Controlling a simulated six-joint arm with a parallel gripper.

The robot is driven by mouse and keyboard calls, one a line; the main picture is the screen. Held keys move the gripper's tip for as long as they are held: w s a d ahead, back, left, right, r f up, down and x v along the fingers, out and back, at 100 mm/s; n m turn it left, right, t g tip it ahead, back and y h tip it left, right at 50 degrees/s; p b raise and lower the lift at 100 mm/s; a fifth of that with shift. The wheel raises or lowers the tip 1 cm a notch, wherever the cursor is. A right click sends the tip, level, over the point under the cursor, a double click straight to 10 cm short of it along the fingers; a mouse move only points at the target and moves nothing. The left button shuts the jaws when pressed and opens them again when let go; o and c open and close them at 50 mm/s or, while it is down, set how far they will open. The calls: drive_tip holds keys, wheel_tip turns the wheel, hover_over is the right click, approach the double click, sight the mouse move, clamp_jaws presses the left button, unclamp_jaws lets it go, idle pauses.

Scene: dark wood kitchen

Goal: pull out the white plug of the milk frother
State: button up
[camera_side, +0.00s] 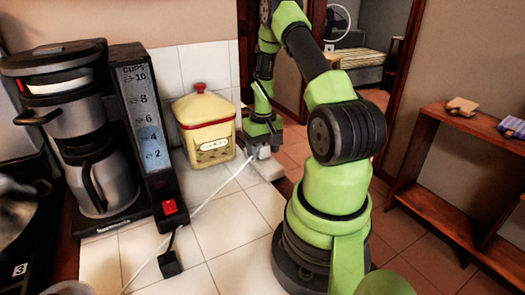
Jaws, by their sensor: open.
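My gripper (263,146) points down beside the yellow canister, at the back right of the tiled counter, and is open. A small white power strip or socket block (268,168) lies just below it. A white cord (205,205) runs from the block across the counter to the lower left. The white plug is small and mostly hidden at my gripper, so I cannot tell whether the jaws are around it or only above it. I cannot make out the milk frother.
A coffee maker (88,140) stands at the left. A yellow canister (206,128) with a red knob stands close to my gripper. A black plug-like block (170,264) lies at the front. The middle tiles are clear except for the cord. A wooden shelf (445,195) stands at the right.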

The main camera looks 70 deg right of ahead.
sight(263, 145)
clamp_jaws()
drive_tip(key=shift+r, duration=3)
